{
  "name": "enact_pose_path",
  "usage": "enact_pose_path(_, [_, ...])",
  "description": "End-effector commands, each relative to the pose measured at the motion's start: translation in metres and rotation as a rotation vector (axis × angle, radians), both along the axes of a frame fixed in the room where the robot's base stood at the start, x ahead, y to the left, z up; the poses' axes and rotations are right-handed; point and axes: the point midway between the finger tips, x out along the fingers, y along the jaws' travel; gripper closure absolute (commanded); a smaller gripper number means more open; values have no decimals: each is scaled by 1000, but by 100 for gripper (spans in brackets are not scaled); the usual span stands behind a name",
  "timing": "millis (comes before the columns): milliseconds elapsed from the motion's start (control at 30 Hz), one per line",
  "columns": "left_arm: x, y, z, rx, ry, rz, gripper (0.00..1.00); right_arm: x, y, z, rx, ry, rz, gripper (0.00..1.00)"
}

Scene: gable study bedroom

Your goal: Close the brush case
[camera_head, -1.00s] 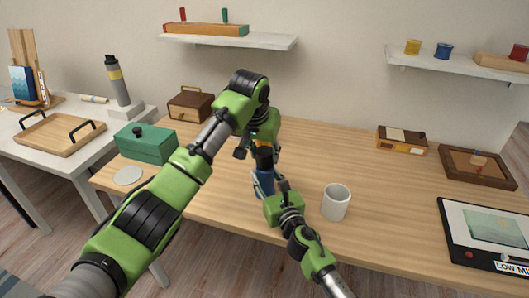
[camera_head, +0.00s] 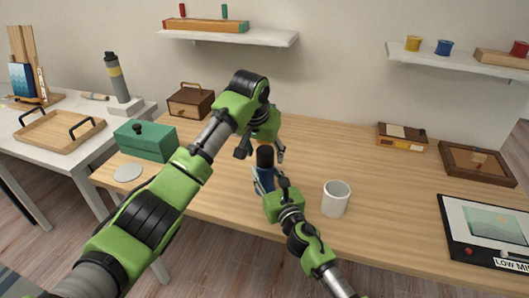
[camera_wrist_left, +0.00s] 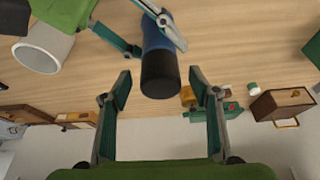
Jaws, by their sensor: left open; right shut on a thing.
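The brush case (camera_head: 265,175) is a blue tube with a black cap (camera_head: 265,156) on its upper end. It stands roughly upright above the middle of the table. My right gripper (camera_head: 269,182) is shut around the blue body. My left gripper (camera_head: 260,152) is open around or just above the capped end. In the left wrist view the black cap (camera_wrist_left: 161,75) shows between the spread left fingers (camera_wrist_left: 160,88), with gaps on both sides. The blue body (camera_wrist_left: 157,35) runs up to the right gripper's fingers. The cap appears seated against the body.
A white mug (camera_head: 335,199) stands close to the right of my right gripper. A green box (camera_head: 146,143) and a pale disc (camera_head: 128,172) are at the table's left. A small drawer box (camera_head: 190,104) stands at the back.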

Motion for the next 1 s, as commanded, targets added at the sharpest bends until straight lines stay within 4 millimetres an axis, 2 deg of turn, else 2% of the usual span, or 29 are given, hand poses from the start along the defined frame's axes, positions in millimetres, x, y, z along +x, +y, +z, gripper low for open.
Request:
enact_pose_path(167, [-7, 2, 23, -1, -5, -1, 44, 0, 0, 0, 0, 0, 0, 100])
enact_pose_path(400, [-26, 9, 71, -2, -5, 0, 44, 0, 0, 0, 0, 0, 0, 100])
enact_pose_path(600, [-37, 13, 99, -1, -3, 0, 44, 0, 0, 0, 0, 0, 0, 100])
enact_pose_path(767, [-41, 14, 108, 0, -1, 0, 44, 0, 0, 0, 0, -1, 0, 100])
enact_pose_path(1000, [-42, 14, 109, 0, -1, 0, 44, 0, 0, 0, 0, -1, 0, 100])
